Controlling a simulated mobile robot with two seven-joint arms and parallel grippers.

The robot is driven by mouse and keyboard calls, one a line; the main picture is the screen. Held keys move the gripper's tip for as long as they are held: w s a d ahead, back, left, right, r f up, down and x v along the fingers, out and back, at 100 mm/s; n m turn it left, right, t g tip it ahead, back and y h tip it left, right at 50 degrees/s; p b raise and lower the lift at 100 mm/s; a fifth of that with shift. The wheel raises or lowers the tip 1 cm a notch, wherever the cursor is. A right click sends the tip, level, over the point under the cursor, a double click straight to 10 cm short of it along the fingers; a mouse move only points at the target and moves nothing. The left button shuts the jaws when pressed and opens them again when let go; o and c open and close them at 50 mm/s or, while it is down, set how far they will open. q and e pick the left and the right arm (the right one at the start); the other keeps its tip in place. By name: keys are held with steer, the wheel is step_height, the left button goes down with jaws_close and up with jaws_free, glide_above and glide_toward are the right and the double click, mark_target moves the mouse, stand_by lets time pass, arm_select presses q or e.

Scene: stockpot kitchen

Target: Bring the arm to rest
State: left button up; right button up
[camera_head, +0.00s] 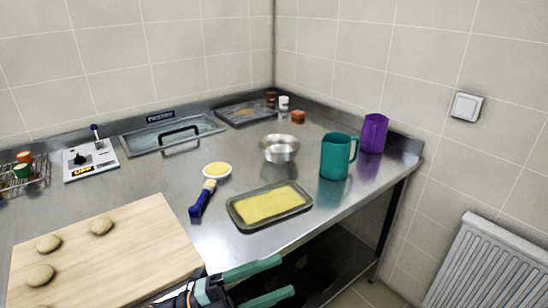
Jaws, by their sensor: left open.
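My left gripper (285,276) shows at the bottom of the head view, with two teal fingers pointing right. Its fingers are apart and nothing shows between them. It is in front of the counter's near edge, beside the lower right corner of the wooden board (140,235). Most of my left arm is cut off by the lower frame edge. My right gripper is not in view.
On the steel counter (130,185) stand a tray with a yellow slab (232,214), a blue-handled brush (199,203), a small yellow dish (217,170), a metal bowl (279,149), a teal jug (338,157) and a purple jug (374,133). Several dough rounds (101,226) lie on the board.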

arm_select(q)
steer(key=w+a+f+n+t+y, duration=0.1)
steer(key=a+f+n+t+y, duration=0.55)
steer(key=n, duration=0.45)
steer(key=w+a+f+n+t+y, duration=0.1)
steer(key=a+f+n+t+y, duration=0.35)
steer(key=f+n+y, duration=0.4)
steer(key=s+a+f+n+g+y, duration=0.1)
steer(key=s+a+f+n+g, duration=0.1)
steer(key=s+f, duration=0.4)
steer(key=s+a+f+n+g+y, duration=0.2)
steer(key=s+a+f+n+g, duration=0.1)
steer(key=s+f, duration=0.4)
step_height(320, 180, down, 3)
steer(key=shift+r+n+g, duration=0.15)
steer(key=shift+n+g, duration=0.65)
steer(key=shift+n, duration=0.35)
steer(key=shift+a, duration=0.1)
